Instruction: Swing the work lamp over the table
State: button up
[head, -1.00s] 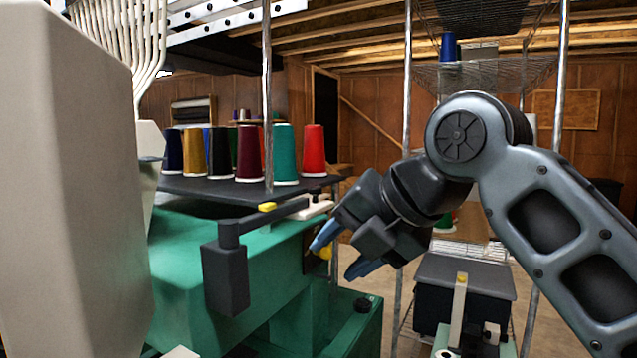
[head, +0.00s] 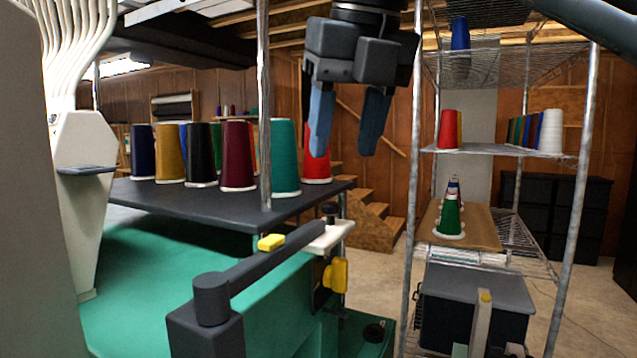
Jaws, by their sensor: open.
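What I take to be the work lamp is a dark grey arm (head: 275,262) with a blocky head (head: 205,332) at its near end, low in the head view. The lamp arm crosses in front of the green table surface (head: 150,265). My gripper (head: 342,150) hangs above and behind the bracket in the picture, with blue fingers pointing down. It is open and empty, apart from the lamp.
Thread cones (head: 238,157) stand on a dark shelf (head: 300,203) behind the lamp. A thin metal post (head: 264,110) rises at that shelf's front. A wire rack (head: 575,215) with cones and a dark bin (head: 475,310) stands at right. A pale machine body (head: 30,220) fills the left edge.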

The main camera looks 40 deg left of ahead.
aim_at(332, 203)
jog(key=x, duration=0.3)
jog(key=p+x, duration=0.1)
jog(key=x, duration=0.2)
jog(key=shift+w+a+f, duration=0.1)
jog(key=shift+w+a, duration=0.2)
jog(key=shift+x, duration=0.8)
jog(key=shift+d, duration=0.1)
jog(key=shift+c, duration=0.2)
grip_shut()
